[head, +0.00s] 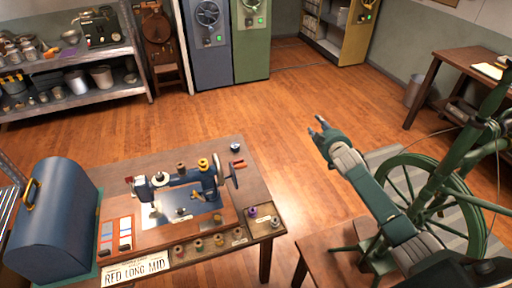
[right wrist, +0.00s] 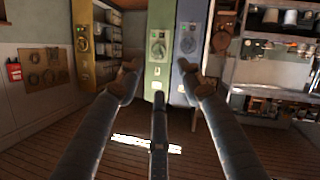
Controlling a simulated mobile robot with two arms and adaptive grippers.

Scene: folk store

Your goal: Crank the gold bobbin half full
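A blue sewing machine (head: 182,181) stands on a wooden base on the table. A hand wheel (head: 231,176) is at its right end. A gold-yellow spool (head: 203,164) sits on top of the machine; I cannot tell whether it is the gold bobbin. Several small spools (head: 198,244) stand in a tray along the table's front edge. My right gripper (head: 319,126) is raised to the right of the table, well apart from the machine. In the right wrist view its fingers (right wrist: 159,78) are spread with nothing between them. My left gripper does not show.
A blue domed case (head: 52,215) and a card reading "RED LONG MID" (head: 138,267) are at the table's left and front. A green spinning wheel (head: 438,200) stands at the right. Metal shelves (head: 80,70) and cabinets (head: 208,40) line the back. The middle floor is clear.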

